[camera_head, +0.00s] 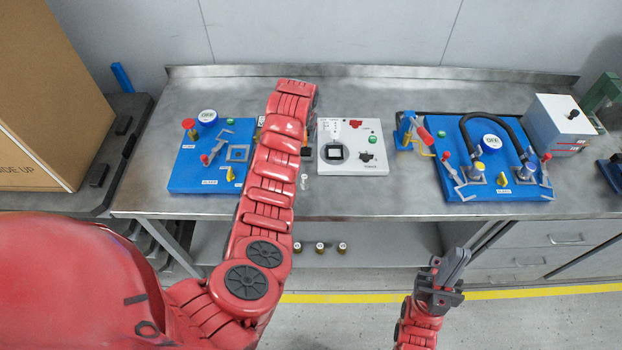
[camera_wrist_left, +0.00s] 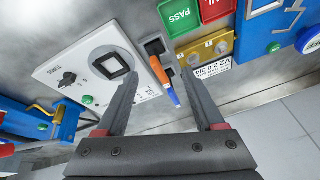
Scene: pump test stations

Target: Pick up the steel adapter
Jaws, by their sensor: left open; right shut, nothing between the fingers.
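A small silvery upright piece, probably the steel adapter (camera_head: 304,182), stands on the steel bench beside the front left corner of the white panel (camera_head: 352,168). I cannot make it out in the left wrist view. My left arm reaches over the bench just left of it, and its gripper is hidden in the head view. In the left wrist view my left gripper (camera_wrist_left: 160,78) is open and empty, above an orange and blue pen-like item (camera_wrist_left: 162,74) by the white panel. My right gripper (camera_head: 455,268) is shut and empty, in front of the bench.
Blue boards with fittings stand left (camera_head: 190,177) and right (camera_head: 487,192) on the bench. The left wrist view shows a green PASS bin (camera_wrist_left: 180,15) and a red bin (camera_wrist_left: 216,9). Several small brass-coloured pieces (camera_head: 319,248) stand on the lower shelf. The bench's front strip is mostly clear.

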